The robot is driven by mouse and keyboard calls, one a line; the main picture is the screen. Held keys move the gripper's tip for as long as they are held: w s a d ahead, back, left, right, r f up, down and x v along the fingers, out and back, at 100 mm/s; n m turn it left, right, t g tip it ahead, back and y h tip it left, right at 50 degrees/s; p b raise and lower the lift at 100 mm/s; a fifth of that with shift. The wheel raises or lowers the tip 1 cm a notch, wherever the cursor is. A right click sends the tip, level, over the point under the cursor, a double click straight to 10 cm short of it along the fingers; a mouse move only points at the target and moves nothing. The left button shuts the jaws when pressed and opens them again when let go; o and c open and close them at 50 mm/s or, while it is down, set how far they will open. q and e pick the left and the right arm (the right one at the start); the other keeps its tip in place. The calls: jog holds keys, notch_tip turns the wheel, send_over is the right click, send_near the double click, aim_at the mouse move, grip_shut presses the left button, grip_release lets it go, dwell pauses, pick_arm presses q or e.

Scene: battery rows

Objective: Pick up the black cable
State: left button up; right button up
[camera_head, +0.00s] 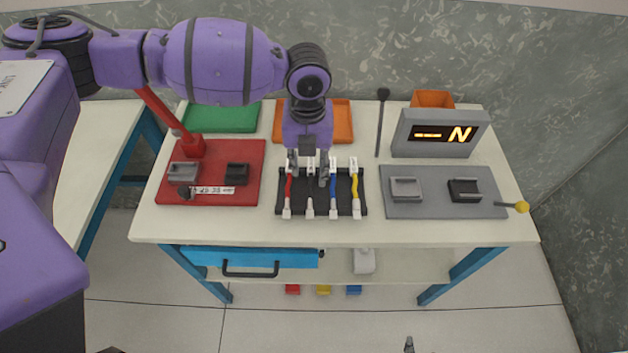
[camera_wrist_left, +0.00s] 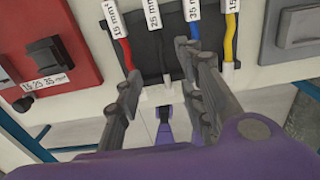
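The black cable (camera_head: 309,188) lies in the black rack (camera_head: 364,206) between the red cable (camera_head: 289,186) and the blue cable (camera_head: 333,187). It blends into the dark rack, and its pale end shows below. In the left wrist view the black cable (camera_wrist_left: 163,45) runs under a "25 mm²" label. My left gripper (camera_head: 308,171) is over the rack, open and empty. Its fingers (camera_wrist_left: 170,72) are on either side of the black cable's line; I cannot tell its exact height. At the bottom edge of the head view, only a small grey tip, perhaps my right gripper (camera_head: 408,345), shows.
The yellow cable (camera_head: 355,187) is at the rack's right. A red board (camera_head: 215,148) with a press lies left; a grey board (camera_head: 435,208) with clamps lies right. A display box (camera_head: 440,147) and green (camera_head: 225,120) and orange (camera_head: 342,118) trays stand behind.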

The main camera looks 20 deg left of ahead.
aim_at(310, 184)
pick_arm(q)
jog(key=f, duration=0.6)
jog(key=shift+w+f, duration=0.35)
jog(key=shift+f, duration=0.05)
grip_shut()
